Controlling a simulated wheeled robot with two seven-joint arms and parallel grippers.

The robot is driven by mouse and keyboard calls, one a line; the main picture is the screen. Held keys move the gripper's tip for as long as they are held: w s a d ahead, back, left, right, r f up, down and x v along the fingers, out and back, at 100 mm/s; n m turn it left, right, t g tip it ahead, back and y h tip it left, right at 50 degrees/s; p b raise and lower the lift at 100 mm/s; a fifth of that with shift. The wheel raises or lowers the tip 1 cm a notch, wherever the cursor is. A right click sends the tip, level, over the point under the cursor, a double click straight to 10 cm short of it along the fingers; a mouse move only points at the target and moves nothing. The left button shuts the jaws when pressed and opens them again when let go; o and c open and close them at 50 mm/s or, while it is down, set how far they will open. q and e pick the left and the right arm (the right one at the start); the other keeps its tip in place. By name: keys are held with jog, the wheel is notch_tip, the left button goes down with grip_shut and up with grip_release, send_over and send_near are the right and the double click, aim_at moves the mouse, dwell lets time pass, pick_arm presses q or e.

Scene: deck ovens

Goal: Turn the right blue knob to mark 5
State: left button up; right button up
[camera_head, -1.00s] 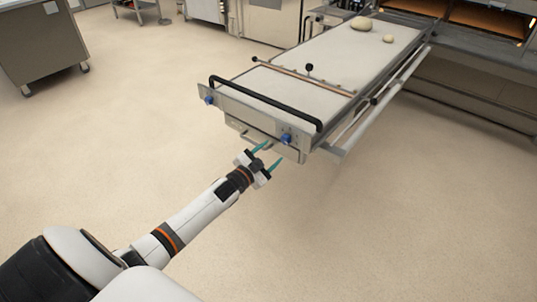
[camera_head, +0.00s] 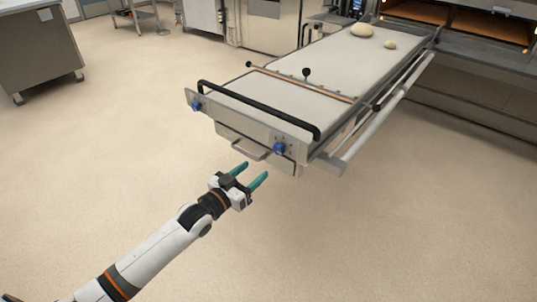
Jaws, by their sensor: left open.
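The right blue knob (camera_head: 279,148) is on the front panel of the long loader table, near the panel's right end. Its marks are too small to read. The left blue knob (camera_head: 196,106) is near the panel's left end. My left gripper (camera_head: 251,174) has teal fingers, spread open and empty. In the picture it is below and left of the right knob, apart from it, with the fingers pointing up and right toward the panel. My right gripper is not in view.
The loader table (camera_head: 282,105) has a black bar handle (camera_head: 255,108) along its front and a small metal handle (camera_head: 248,150) below the panel. Dough pieces (camera_head: 362,31) lie at its far end, by the ovens. A steel cabinet (camera_head: 36,50) stands at left. The floor around is clear.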

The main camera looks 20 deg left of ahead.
aim_at(276, 152)
pick_arm(q)
jog(key=b+x, duration=0.1)
jog(key=x, duration=0.8)
jog(key=shift+w+d+b, duration=0.1)
jog(key=shift+w+b, duration=0.05)
jog(key=shift+b, duration=0.25)
jog(key=shift+w+d, duration=0.25)
jog(key=shift+w, duration=0.35)
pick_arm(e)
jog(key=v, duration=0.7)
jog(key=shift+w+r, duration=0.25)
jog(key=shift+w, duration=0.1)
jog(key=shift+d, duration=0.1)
pick_arm(q)
jog(key=c, duration=1)
jog(key=m+p, duration=0.1)
jog(key=m, duration=0.2)
jog(key=shift+a, duration=0.1)
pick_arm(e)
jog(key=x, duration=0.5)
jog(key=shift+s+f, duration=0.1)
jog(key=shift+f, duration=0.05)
pick_arm(q)
jog(key=o, duration=1)
